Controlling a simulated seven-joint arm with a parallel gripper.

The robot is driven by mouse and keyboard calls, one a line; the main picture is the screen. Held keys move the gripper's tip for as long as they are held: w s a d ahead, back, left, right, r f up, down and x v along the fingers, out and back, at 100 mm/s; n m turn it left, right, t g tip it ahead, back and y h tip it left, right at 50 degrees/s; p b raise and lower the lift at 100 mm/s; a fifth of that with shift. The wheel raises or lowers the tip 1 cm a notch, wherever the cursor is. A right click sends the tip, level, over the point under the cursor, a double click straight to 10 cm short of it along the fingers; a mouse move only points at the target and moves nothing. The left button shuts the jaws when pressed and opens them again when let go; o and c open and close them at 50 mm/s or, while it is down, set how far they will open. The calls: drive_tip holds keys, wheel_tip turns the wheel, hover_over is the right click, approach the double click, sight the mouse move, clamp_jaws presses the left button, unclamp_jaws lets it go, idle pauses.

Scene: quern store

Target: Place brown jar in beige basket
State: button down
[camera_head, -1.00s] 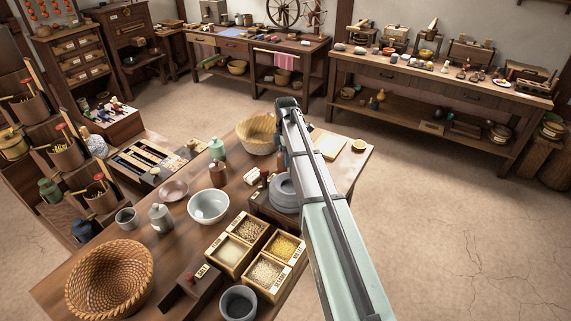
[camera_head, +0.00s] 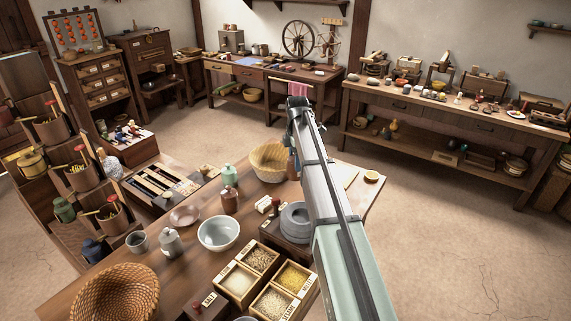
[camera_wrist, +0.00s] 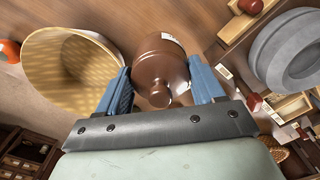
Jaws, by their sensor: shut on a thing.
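The brown jar (camera_wrist: 160,62) is a glossy, lidded jar held between the blue fingers of my gripper (camera_wrist: 158,68) in the wrist view. My gripper is shut on it. The beige basket (camera_wrist: 42,68) lies just left of the jar in the wrist view, with its open mouth showing and the jar outside it. In the head view, the beige basket (camera_head: 261,170) stands at the far end of the table, left of my arm. My arm hides most of the gripper and held jar there.
Another small brown jar (camera_head: 229,201) and a green jar (camera_head: 229,174) stand left of the basket. A grey quern (camera_head: 295,217), a pale bowl (camera_head: 218,234), sorting boxes (camera_head: 239,279) and a larger orange-brown basket (camera_head: 115,292) occupy the nearer table.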

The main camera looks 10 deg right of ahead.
drive_tip(key=w+a+r+n, duration=0.1)
drive_tip(key=w+a, duration=0.2)
drive_tip(key=w, duration=0.6)
drive_tip(key=w+a, duration=0.2)
drive_tip(key=w, duration=0.7)
drive_tip(key=shift+s+f, duration=0.1)
drive_tip(key=shift+f, duration=4.9)
drive_tip(key=shift+f, duration=0.1)
drive_tip(key=shift+c, duration=0.7)
unclamp_jaws()
wheel_tip(320, 180, up, 12)
